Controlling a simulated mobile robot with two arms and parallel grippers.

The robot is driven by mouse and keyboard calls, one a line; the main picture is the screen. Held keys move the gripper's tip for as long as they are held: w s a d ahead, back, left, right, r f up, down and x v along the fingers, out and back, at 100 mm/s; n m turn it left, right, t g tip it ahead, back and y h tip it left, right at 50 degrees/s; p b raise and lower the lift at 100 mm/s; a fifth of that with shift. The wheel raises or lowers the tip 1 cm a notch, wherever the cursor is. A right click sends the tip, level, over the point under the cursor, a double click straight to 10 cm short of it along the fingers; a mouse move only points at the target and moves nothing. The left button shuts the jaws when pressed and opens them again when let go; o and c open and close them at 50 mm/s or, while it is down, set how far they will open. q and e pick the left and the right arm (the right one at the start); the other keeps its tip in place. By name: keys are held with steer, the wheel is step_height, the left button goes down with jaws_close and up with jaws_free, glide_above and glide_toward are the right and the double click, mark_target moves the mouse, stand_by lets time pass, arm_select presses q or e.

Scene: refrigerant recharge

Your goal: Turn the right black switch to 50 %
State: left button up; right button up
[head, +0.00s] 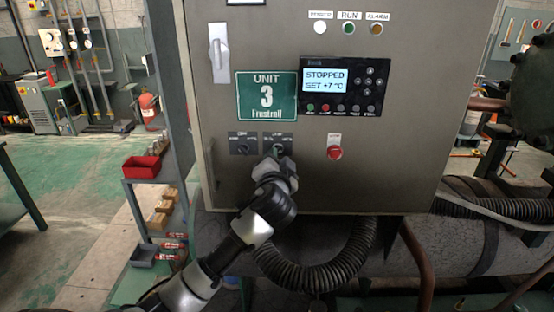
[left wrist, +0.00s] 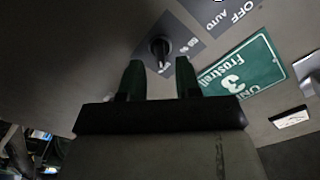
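The right black switch sits on a dark plate (head: 278,138) on the grey cabinet, below the green UNIT 3 sign (head: 266,96). My left gripper (head: 277,157) is in front of it and partly hides it in the head view. In the left wrist view the switch's black knob (left wrist: 160,47) shows just beyond and between the two fingertips of my left gripper (left wrist: 159,66). The fingers are open, with a gap on each side of the knob. I cannot read the knob's setting. The left black switch (head: 243,147) is beside it. My right gripper is not in view.
A red button (head: 334,153) is to the right of the switches. Above it are a display panel (head: 344,86) reading STOPPED, SET +7 °C, and indicator lamps. A lever handle (head: 218,53) is at upper left. A black corrugated hose (head: 318,268) hangs below the cabinet.

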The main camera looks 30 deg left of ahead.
arm_select(q)
steer(key=shift+x, duration=0.95)
steer(key=shift+c, duration=0.3)
jaws_close()
steer(key=shift+s, duration=0.1)
steer(key=shift+f, duration=0.1)
steer(key=n+b, duration=0.3)
steer(key=n, duration=0.1)
steer(key=shift+n+b, duration=0.3)
